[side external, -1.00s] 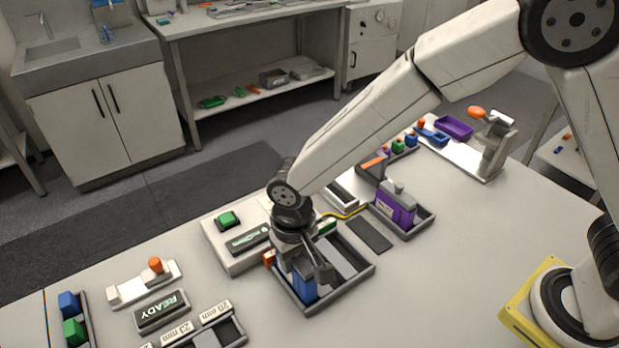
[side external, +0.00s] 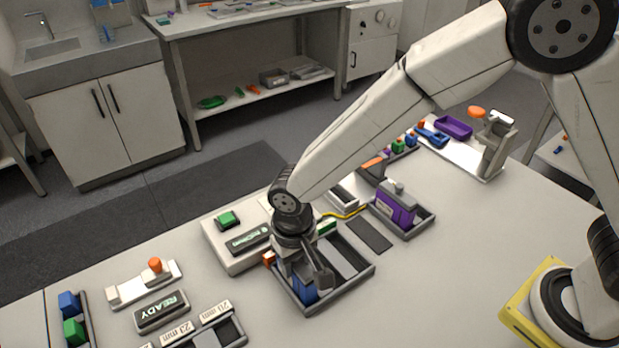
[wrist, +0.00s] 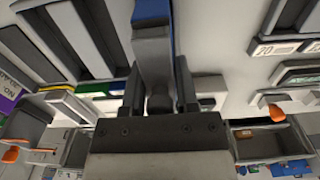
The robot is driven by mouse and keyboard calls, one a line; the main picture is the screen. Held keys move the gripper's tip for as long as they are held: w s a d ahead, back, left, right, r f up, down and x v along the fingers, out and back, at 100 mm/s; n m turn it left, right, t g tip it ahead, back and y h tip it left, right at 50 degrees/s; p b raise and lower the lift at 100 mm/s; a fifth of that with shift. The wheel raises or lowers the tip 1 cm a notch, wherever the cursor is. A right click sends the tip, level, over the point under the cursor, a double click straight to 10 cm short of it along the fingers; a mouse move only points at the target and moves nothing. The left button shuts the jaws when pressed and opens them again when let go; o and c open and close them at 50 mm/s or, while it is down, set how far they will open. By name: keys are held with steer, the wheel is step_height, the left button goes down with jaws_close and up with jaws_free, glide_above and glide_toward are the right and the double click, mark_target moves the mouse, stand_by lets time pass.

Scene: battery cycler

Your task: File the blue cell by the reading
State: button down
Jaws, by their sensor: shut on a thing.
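The blue cell (side external: 305,291) is upright at the left end of a grey slotted tray (side external: 345,291), partly hidden by my gripper (side external: 312,272). My gripper is shut on the cell's upper part. In the wrist view, my gripper (wrist: 160,92) has a finger on each side of the cell's grey top, with a blue strip of the cell (wrist: 173,20) beyond. Whether the cell's base touches the tray floor is hidden. A white cycler box (side external: 225,252) with a green button (side external: 228,219) and a dark display (side external: 249,240) stands behind; its text is too small to read surely.
A purple cell (side external: 394,205) sits in a grey tray at right, near a yellow cable (side external: 347,213). A READY display (side external: 161,311), an orange-knobbed white fixture (side external: 146,284) and a rack labelled 23 mm and 20 mm (side external: 215,313) lie left. The table's right front is clear.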

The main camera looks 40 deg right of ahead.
steer(key=shift+f, duration=0.1)
steer(key=shift+c, duration=1.4)
jaws_free()
steer(key=shift+f, duration=0.1)
steer(key=shift+r, duration=4)
steer(key=s+d+t, duration=0.1)
steer(key=s+d, duration=0.2)
steer(key=d, duration=1)
steer(key=s+d+t, duration=0.1)
steer(key=s+d, duration=0.3)
steer(key=d, duration=0.8)
steer(key=shift+s+d+f+t, duration=0.2)
steer(key=shift+d+f+t, duration=0.1)
steer(key=shift+d+f, duration=0.1)
